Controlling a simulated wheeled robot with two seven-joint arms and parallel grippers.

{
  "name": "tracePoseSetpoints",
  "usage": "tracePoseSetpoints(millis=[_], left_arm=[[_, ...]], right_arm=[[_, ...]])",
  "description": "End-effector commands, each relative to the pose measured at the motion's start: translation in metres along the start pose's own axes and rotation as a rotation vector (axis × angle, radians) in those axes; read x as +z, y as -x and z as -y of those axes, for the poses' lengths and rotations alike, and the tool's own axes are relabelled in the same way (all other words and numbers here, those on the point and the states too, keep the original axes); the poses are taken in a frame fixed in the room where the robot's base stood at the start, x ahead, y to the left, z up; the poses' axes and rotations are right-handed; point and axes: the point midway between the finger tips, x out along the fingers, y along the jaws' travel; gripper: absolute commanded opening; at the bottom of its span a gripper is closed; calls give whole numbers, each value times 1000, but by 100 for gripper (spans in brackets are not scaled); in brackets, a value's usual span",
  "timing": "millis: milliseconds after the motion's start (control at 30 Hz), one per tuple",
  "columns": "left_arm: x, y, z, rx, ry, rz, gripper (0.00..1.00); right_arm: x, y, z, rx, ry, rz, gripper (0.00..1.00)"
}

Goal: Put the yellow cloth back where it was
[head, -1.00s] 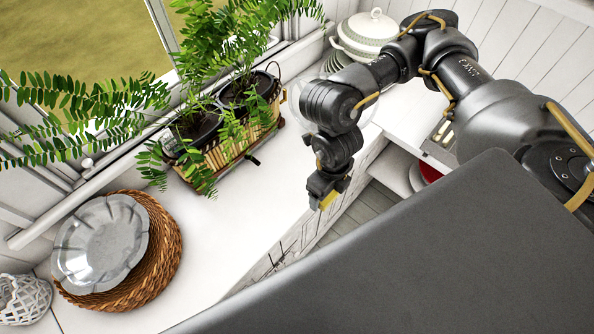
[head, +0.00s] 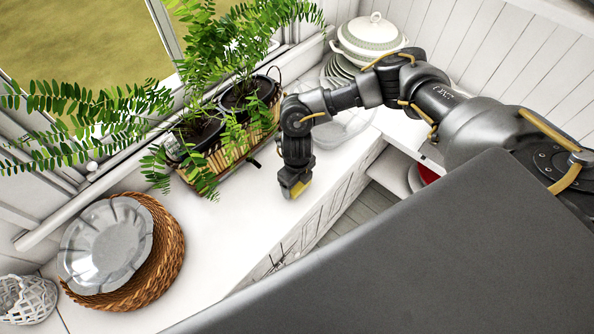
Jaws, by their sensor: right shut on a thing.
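The yellow cloth (head: 302,188) shows only as a small yellow patch at the tip of my right gripper (head: 294,190). The gripper is shut on it and points down over the white counter, beside the planter basket. Most of the cloth is hidden by the gripper or too small to make out. I cannot tell whether the cloth touches the counter. My left gripper is not in view.
A planter basket (head: 232,150) with ferns stands left of the gripper. A silver dish (head: 108,243) rests in a wicker tray (head: 165,265). A tureen (head: 368,38), stacked plates (head: 340,72) and a clear bowl (head: 345,128) stand behind my arm. The white counter (head: 225,225) is clear in front.

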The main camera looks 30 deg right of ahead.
Motion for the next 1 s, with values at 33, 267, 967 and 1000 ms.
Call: tracePoseSetpoints(millis=[33, 267, 967, 1000], left_arm=[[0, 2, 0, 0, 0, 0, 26], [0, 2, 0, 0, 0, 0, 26], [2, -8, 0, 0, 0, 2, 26], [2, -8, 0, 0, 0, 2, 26]], right_arm=[[0, -5, 0, -1, -2, -1, 52], [1, -13, 0, -1, 0, 3, 52], [-3, -26, -1, 1, 1, -4, 98], [-2, -26, -2, 1, 2, -4, 98]])
